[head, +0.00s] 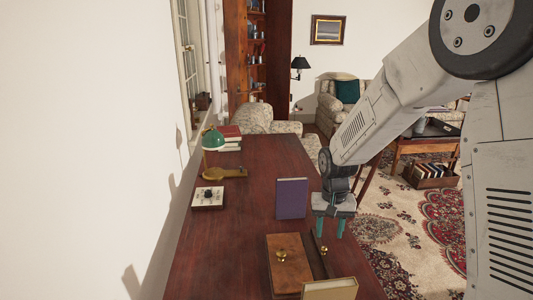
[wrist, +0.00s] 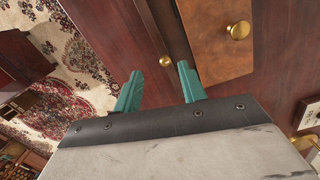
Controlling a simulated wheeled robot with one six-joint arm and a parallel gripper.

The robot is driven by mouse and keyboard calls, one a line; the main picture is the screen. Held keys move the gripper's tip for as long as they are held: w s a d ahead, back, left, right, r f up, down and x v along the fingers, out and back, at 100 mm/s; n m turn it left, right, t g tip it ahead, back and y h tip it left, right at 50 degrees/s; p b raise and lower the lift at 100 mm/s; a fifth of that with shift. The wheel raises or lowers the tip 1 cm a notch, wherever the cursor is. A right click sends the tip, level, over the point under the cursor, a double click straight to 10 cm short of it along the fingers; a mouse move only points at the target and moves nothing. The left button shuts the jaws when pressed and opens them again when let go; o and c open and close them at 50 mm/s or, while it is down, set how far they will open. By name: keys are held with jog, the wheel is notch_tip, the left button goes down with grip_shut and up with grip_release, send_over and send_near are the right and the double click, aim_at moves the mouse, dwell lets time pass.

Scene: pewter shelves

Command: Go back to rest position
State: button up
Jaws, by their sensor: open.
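My gripper (head: 331,226) hangs over the right edge of the dark red-brown desk (head: 240,190), its two teal fingers pointing down. In the wrist view my gripper (wrist: 160,92) is open, its teal fingers apart with nothing between them. A wooden board with a brass knob (head: 283,254) lies close by on the desk, and it also shows in the wrist view (wrist: 215,50). A second small brass knob (wrist: 166,61) shows just beyond the fingers.
A purple book (head: 291,198) stands upright left of my gripper. A tan book (head: 330,289) is at the near edge. A green lamp (head: 213,139) and a white box (head: 208,197) stand farther left. The patterned carpet (head: 400,225) lies right of the desk.

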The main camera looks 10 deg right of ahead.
jog(key=s+d+r+n+t, duration=0.1)
jog(key=s+r, duration=0.9)
jog(key=s, duration=0.4)
jog(key=s+d+r+n+t, duration=0.1)
jog(key=s+d+r, duration=0.1)
jog(key=s+r, duration=0.7)
jog(key=s, duration=0.6)
jog(key=shift+s+r, duration=0.25)
jog(key=shift+r, duration=0.1)
